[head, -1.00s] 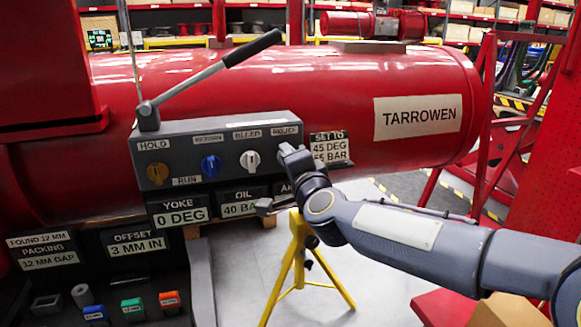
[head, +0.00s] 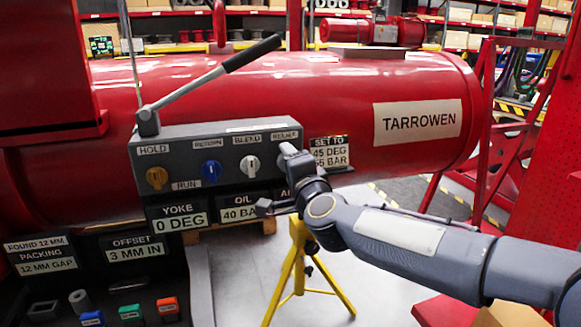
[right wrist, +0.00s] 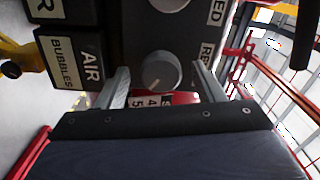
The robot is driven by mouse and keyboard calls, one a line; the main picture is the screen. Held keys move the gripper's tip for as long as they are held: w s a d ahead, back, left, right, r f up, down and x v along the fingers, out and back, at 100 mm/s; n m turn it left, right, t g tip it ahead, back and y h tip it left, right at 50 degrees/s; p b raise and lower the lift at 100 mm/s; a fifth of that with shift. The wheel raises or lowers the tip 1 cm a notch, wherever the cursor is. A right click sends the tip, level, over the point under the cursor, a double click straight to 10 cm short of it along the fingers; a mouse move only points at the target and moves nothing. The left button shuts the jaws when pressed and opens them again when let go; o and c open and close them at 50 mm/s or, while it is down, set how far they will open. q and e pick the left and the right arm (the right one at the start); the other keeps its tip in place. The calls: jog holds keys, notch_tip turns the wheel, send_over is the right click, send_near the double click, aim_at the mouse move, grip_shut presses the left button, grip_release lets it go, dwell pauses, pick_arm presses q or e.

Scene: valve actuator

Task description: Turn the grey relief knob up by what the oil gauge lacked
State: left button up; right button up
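The grey relief knob (right wrist: 162,70) is on the dark control panel (head: 222,134), at the right end under the RELIEF label (head: 286,135). In the right wrist view it sits ahead of and between the fingers of my right gripper (right wrist: 163,84), which are spread with a gap on both sides. In the head view my right gripper (head: 287,152) covers most of the knob. The oil gauge plate (head: 240,213) reads 40 BAR. The SET TO plate (head: 330,151) reads 45 DEG and a BAR value whose first digit is unclear. My left gripper is out of view.
A white knob (head: 250,166), a blue knob (head: 211,171) and an orange knob (head: 157,178) sit left of the relief knob. A lever (head: 215,74) rises above the panel. The red tank (head: 300,90) is behind. A yellow stand (head: 300,275) is below.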

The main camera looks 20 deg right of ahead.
jog(key=shift+s, duration=0.1)
jog(key=s+p, duration=0.1)
jog(key=s, duration=0.6)
jog(key=shift+s, duration=0.35)
jog(key=shift+d, duration=0.1)
jog(key=s+d+f+n+g+y, duration=0.2)
jog(key=s+f+n+g, duration=0.45)
jog(key=s+f, duration=0.6)
jog(key=s+d+f+n+g+y, duration=0.1)
jog(key=s+d+f+n+g, duration=0.1)
jog(key=s+f+n+g, duration=0.75)
jog(key=s+r+m+t+p, duration=0.1)
jog(key=s+r+p, duration=0.1)
jog(key=r+p, duration=1.1)
jog(key=s+r+m+t+p, duration=0.1)
jog(key=s+r+t+p, duration=0.1)
jog(key=r+p, duration=1.1)
jog(key=shift+s+a+t+p, duration=0.3)
jog(key=shift+s+p, duration=0.15)
jog(key=shift+p, duration=0.05)
jog(key=shift+r, duration=0.1)
